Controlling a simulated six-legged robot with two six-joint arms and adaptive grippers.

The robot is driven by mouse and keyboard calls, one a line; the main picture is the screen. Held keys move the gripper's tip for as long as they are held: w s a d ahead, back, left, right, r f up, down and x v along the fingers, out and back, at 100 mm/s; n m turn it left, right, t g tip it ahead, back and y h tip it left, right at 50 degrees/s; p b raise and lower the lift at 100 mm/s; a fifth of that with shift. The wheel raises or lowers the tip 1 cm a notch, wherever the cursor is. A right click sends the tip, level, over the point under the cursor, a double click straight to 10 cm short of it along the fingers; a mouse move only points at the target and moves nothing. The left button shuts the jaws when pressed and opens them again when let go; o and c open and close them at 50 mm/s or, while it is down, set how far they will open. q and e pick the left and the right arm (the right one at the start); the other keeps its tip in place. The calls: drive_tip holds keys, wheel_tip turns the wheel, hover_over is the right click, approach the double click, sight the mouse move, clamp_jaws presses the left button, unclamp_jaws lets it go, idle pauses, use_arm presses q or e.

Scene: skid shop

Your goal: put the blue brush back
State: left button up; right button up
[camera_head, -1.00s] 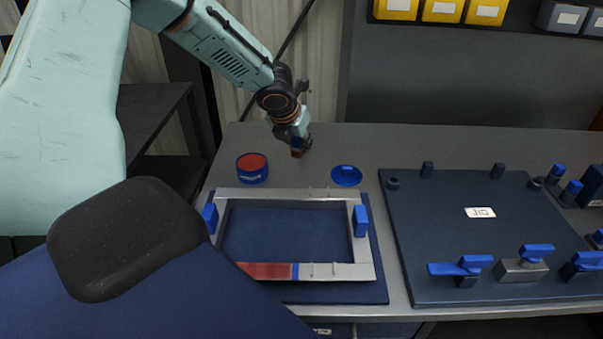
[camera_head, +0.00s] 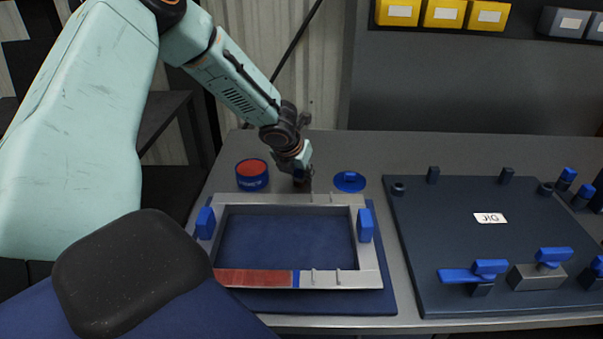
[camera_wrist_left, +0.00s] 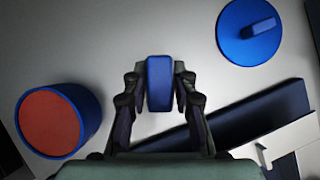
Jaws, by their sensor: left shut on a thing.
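My left gripper (camera_head: 302,180) is shut on the blue brush (camera_wrist_left: 159,83). In the left wrist view the brush's blue handle stands between the two fingers; its lower end is hidden. In the head view the gripper is low over the bench behind the metal frame's far bar, between the blue tin and the blue lid; I cannot tell whether the brush touches anything. The blue tin (camera_head: 252,176) with a red top is left of the gripper and also shows in the left wrist view (camera_wrist_left: 58,122). My right gripper is not in view.
The blue lid (camera_head: 350,182) lies flat right of the gripper. The metal frame (camera_head: 340,279), part red on its near bar, lies on a dark blue mat (camera_head: 388,300) with blue blocks at its sides. A dark jig plate (camera_head: 450,245) fills the right. The bench behind is clear.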

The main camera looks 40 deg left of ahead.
use_arm(q)
drive_tip(key=shift+s+f, duration=0.1)
drive_tip(key=shift+f, duration=0.1)
drive_tip(key=o, duration=0.7)
drive_tip(key=shift+a+f, duration=0.15)
drive_tip(key=shift+a, duration=0.1)
drive_tip(key=o, duration=0.3)
drive_tip(key=shift+d, duration=0.15)
drive_tip(key=shift+r, duration=0.55)
drive_tip(key=p+v, duration=0.5)
drive_tip(key=v, duration=0.6)
drive_tip(key=shift+s+r, duration=0.2)
drive_tip(key=shift+r, duration=0.05)
